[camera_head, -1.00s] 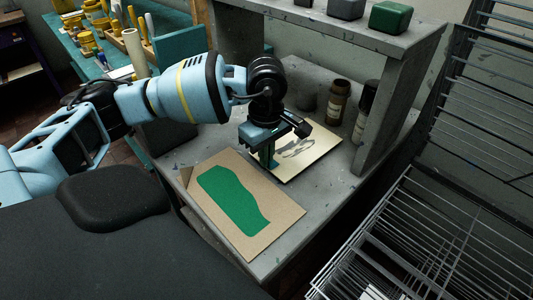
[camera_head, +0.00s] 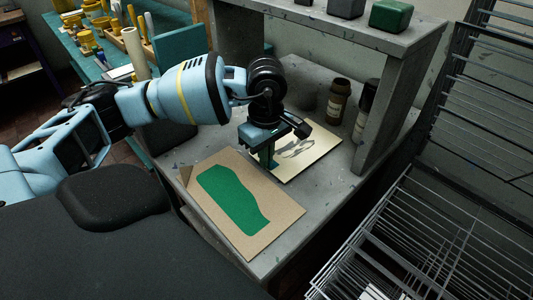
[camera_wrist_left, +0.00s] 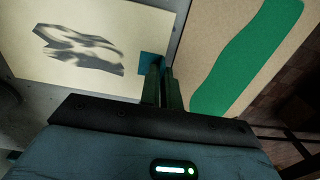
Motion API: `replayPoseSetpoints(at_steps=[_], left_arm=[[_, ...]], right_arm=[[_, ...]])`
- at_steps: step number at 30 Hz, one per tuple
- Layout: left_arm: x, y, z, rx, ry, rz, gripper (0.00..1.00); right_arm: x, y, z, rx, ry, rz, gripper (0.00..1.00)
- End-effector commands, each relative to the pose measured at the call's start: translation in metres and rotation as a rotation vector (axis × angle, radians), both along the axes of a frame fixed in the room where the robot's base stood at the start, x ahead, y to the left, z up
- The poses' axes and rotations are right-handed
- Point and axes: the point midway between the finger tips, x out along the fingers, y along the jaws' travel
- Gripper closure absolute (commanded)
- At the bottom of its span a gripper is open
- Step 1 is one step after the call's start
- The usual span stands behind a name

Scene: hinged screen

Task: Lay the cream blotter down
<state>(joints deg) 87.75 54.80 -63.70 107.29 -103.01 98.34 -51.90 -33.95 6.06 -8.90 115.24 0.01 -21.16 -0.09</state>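The cream blotter (camera_head: 316,155) lies low and looks flat on the grey bench, beside a tan board. A dark grey, shadow-like pattern crosses it. It fills the upper left of the left wrist view (camera_wrist_left: 60,80). A small teal tab (camera_wrist_left: 147,64) is at its edge nearest the tan board. My left gripper (camera_head: 269,160) points down at this edge. In the left wrist view its fingers are close together at the tab and look shut on it, though the fingertips partly hide the contact. My right gripper is not in view.
The tan board (camera_head: 285,208) with a green shape (camera_head: 232,195) lies in front of the blotter. A brown jar (camera_head: 338,102) and a dark bottle (camera_head: 362,122) stand behind it. A grey shelf (camera_head: 380,135) rises at the right. A wire rack (camera_head: 440,215) stands beyond the bench.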

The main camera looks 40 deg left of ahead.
Motion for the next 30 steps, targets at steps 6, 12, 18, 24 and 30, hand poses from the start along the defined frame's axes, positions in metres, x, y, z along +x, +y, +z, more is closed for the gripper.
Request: replayPoseSetpoints(at_steps=[6,12,18,24,30], left_arm=[[-0.0001,0.0000,-0.0044,0.000,0.000,0.000,1.00],[0.0000,0.0001,-0.0047,0.000,-0.001,0.000,1.00],[0.0001,0.0001,-0.0046,0.000,-0.001,0.000,0.75],[0.0001,0.0001,-0.0047,0.000,-0.001,0.000,0.71],[0.0000,0.0001,-0.0047,0.000,0.000,0.000,0.74]], right_arm=[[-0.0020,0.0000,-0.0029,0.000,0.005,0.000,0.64],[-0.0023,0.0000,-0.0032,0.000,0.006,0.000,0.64],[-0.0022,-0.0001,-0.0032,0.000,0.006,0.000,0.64],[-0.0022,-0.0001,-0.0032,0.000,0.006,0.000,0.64],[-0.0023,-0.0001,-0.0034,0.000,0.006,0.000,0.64]])
